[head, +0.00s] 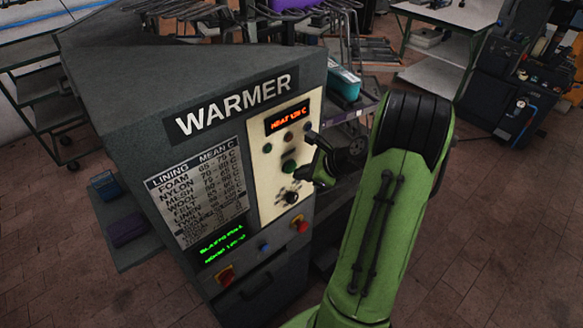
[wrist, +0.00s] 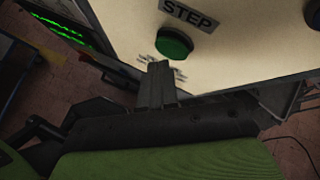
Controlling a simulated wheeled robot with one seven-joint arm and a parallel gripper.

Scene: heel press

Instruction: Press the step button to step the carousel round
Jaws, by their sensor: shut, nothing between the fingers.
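The step button is a round green button (wrist: 174,42) under a STEP label (wrist: 188,14) on the cream panel in the wrist view. In the head view a green button (head: 289,166) sits on the panel of the grey WARMER cabinet. My gripper (wrist: 157,66) is shut and empty. Its fingertips are just below the button in the wrist view, over dark dial marks; whether they touch the panel I cannot tell. In the head view my arm reaches the panel from the right, with the fingertips hard to make out. I cannot clearly identify the carousel.
A red HEAT display (head: 289,118) tops the panel (head: 259,166). Metal racks (head: 205,18) stand behind the cabinet. Open floor (head: 500,230) lies to the right.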

